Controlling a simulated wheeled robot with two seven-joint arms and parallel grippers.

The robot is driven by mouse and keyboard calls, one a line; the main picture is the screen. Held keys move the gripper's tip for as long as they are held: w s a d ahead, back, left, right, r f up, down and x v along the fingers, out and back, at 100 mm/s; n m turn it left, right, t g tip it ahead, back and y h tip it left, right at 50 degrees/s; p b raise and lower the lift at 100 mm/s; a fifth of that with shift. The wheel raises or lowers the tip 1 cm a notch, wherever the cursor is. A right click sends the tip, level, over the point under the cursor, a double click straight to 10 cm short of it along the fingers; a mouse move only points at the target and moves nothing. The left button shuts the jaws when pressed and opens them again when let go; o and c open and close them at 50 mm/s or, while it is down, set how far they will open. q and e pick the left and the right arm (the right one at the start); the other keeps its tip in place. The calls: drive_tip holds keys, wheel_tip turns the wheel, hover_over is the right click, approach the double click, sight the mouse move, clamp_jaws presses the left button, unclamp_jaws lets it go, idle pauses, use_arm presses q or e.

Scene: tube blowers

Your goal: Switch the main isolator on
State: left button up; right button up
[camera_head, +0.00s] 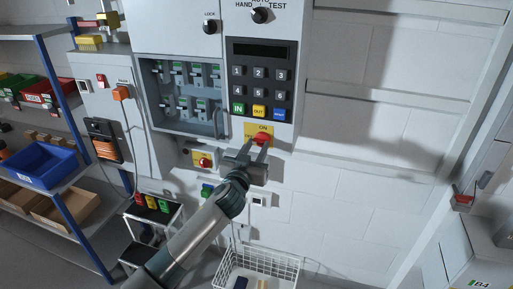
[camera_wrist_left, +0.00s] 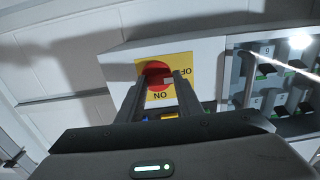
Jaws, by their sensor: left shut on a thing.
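The main isolator is a red rotary knob (camera_head: 262,138) on a yellow plate (camera_head: 250,131) marked ON, low on the grey cabinet below the keypad. My right gripper is in neither view.
A keypad (camera_head: 260,85) with coloured keys is just above the knob. An open breaker compartment (camera_head: 188,97) is to its left, with a smaller red switch (camera_head: 204,162) below. A wire basket (camera_head: 258,268) stands below.

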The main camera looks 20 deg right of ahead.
use_arm(q)
drive_tip(key=shift+m, duration=0.5)
drive_tip(key=m, duration=0.3)
drive_tip(key=shift+r+m, duration=0.1)
drive_tip(key=shift+m, duration=0.2)
drive_tip(key=m, duration=0.4)
drive_tip(key=shift+r+p, duration=0.1)
drive_tip(key=shift+p, duration=0.2)
drive_tip(key=m, duration=0.6)
drive_tip(key=shift+d+r+p, duration=0.15)
drive_tip(key=shift+p, duration=0.25)
drive_tip(key=shift+s+m+p, duration=0.15)
drive_tip(key=shift+m+p, duration=0.15)
drive_tip(key=shift+m, duration=1.3)
drive_tip(key=o, duration=1)
drive_tip(key=shift+o, duration=0.2)
drive_tip(key=shift+d, duration=0.1)
